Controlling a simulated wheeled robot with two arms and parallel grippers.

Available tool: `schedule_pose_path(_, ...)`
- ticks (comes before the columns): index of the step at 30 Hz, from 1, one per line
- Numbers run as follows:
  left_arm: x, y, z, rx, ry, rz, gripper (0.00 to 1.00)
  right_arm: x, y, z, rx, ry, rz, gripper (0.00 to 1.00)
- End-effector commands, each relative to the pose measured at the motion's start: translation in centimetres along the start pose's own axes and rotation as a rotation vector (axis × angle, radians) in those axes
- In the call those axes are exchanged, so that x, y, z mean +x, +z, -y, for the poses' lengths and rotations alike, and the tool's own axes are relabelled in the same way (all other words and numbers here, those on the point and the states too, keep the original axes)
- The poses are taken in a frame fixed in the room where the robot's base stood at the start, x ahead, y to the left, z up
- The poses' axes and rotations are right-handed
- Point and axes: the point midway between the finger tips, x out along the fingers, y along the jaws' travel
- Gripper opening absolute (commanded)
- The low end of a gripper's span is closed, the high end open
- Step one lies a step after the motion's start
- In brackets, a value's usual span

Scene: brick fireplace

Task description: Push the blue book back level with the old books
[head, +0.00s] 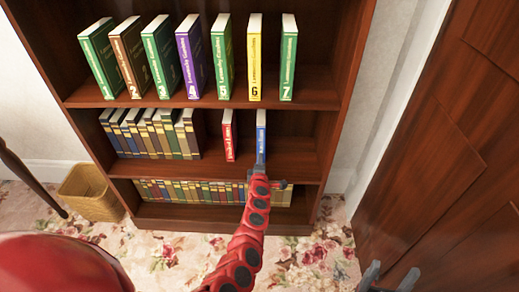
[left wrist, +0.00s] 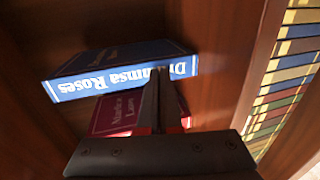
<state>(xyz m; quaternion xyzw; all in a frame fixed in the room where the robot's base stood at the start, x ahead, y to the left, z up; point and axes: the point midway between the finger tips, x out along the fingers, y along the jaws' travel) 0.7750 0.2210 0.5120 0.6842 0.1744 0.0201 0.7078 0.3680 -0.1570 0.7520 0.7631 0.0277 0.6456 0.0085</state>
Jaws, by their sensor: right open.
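The blue book (head: 261,132) stands upright on the middle shelf, right of a red book. The old books (head: 150,135) stand in a brown and blue row at the left of that shelf. My left gripper (head: 260,169) is at the lower front of the blue book's spine. Its fingers (left wrist: 158,80) look closed together, with their tips at the spine and nothing between them; contact is hard to tell. My right gripper (head: 390,277) is open and empty at the lower right, far from the shelf.
The red book (head: 229,135) stands just left of the blue book, with a gap between. Large numbered books (head: 194,60) stand on the shelf above, and more old books (head: 180,191) fill the shelf below. A wicker basket (head: 90,190) stands left; a wooden door (head: 450,130) is right.

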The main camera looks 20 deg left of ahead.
Motion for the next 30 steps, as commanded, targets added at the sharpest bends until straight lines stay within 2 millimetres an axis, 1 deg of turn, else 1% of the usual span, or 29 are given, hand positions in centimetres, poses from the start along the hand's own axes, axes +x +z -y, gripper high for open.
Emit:
schedule_pose_path(5, 0.8, -0.2, -0.3, 0.003, 0.004, -0.003, 0.0, -0.3, 0.0, 0.0, 0.0, 0.0, 0.0, 0.7)
schedule_pose_path(8, 0.6, -0.1, -0.3, 0.0, 0.003, -0.003, 0.0, -0.1, 0.0, 0.0, 0.0, 0.0, 0.0, 0.7)
schedule_pose_path(12, -0.5, 0.1, 0.0, -0.005, 0.0, 0.001, 0.0, 0.3, 0.0, 0.0, 0.0, 0.0, 0.0, 0.7)
schedule_pose_path(17, -1.9, 0.0, 0.4, -0.001, -0.001, -0.003, 0.0, 0.7, -0.1, 0.0, 0.0, 0.0, 0.0, 0.7)
schedule_pose_path(30, -5.6, 0.0, 1.2, -0.001, 0.002, -0.002, 0.0, 0.8, -0.1, 0.0, 0.0, 0.0, 0.0, 0.7)
